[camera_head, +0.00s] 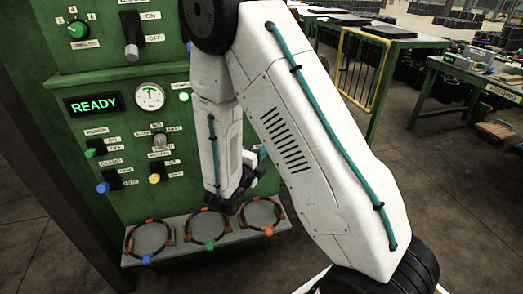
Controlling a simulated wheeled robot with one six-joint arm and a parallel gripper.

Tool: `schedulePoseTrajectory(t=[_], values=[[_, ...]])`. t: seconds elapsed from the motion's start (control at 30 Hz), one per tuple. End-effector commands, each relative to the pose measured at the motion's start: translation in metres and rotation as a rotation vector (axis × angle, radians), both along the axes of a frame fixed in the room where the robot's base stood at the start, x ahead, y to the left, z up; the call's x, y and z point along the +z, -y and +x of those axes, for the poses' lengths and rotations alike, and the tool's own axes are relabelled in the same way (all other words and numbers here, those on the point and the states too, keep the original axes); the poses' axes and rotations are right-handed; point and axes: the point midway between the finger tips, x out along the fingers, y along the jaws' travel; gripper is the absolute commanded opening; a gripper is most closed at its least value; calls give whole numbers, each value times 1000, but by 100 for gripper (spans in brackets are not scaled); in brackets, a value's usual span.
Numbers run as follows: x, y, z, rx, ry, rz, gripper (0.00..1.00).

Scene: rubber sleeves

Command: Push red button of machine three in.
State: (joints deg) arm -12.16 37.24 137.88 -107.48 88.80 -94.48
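A green machine (65,20) with a control panel fills the left side, with a lit READY display (93,104). I cannot read a number that marks it as machine three. A small red-orange knob (268,231) sits at the front of the right ring on the machine's lower shelf. I cannot make out a red push button on the panel; my white arm covers its right part. My gripper (242,194) is small and dark, above the shelf and in front of the panel. Its fingers are too unclear to tell whether they are open or shut.
The shelf (187,262) holds three rings, with blue (147,260) and green (210,246) knobs on the other two. The panel has a gauge (149,97), switches and a yellow knob (154,179). Green tables (465,75) and a yellow rail (341,62) stand behind at right.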

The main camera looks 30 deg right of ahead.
Motion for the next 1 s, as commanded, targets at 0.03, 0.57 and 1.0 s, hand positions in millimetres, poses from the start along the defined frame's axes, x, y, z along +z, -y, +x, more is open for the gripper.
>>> schedulePoseTrajectory(t=[0.03,0.57,1.0], values=[[0,11,5,-6,2,1,0],[1,72,67,-1,2,0,0],[1,74,75,0,1,0,0]])
